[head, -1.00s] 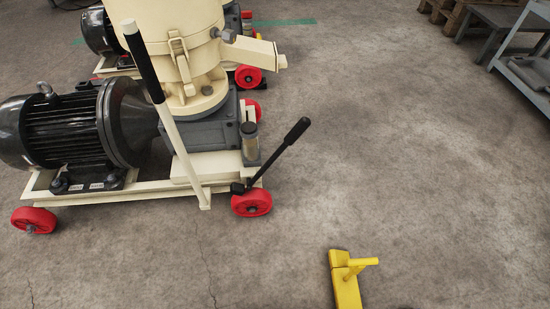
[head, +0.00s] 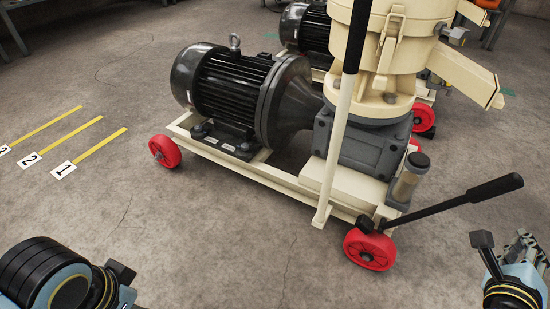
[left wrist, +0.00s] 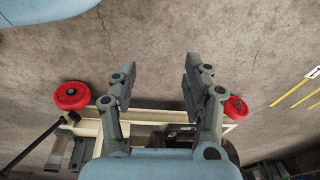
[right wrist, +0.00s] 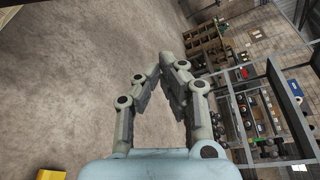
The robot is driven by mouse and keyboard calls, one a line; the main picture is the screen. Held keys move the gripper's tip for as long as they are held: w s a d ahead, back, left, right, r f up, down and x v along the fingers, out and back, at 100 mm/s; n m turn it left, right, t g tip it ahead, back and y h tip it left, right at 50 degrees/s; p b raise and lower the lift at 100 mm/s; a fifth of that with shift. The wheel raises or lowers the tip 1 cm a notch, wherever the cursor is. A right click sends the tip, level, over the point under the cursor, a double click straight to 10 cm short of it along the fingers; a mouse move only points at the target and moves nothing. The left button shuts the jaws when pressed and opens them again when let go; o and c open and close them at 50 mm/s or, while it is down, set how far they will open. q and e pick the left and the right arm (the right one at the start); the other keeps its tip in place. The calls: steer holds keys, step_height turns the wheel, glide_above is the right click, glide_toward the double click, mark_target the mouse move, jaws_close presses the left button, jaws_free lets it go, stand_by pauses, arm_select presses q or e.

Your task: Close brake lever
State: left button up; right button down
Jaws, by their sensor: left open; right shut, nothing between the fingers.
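The brake lever (head: 455,204) is a black bar with a thick grip. In the head view it slants up and right from a pivot beside the machine's near red wheel (head: 370,249). Part of it shows at the left edge of the left wrist view (left wrist: 36,142). My left gripper (left wrist: 157,78) is open and empty, with the machine's frame and red wheels beyond its fingers. My right gripper (head: 526,245) is at the lower right of the head view, below the lever's grip and apart from it. Its fingers are shut with nothing between them in the right wrist view (right wrist: 166,75).
The pellet mill's cream frame (head: 245,178) carries a black motor (head: 225,92). A tall cream handle (head: 336,145) with a black grip stands at the near side. Yellow floor strips (head: 98,145) with number cards lie at left. The concrete floor in front is clear.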

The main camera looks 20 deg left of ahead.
steer(key=a+f+b+x, duration=0.15)
steer(key=b+x, duration=0.25)
steer(key=x, duration=0.7)
arm_select(q)
steer(key=shift+w+d+r+p, duration=0.2)
steer(key=shift+d+r+p, duration=0.25)
steer(key=shift+d, duration=0.2)
arm_select(e)
steer(key=a+r, duration=0.2)
steer(key=shift+w+a, duration=0.35)
steer(key=shift+w, duration=0.05)
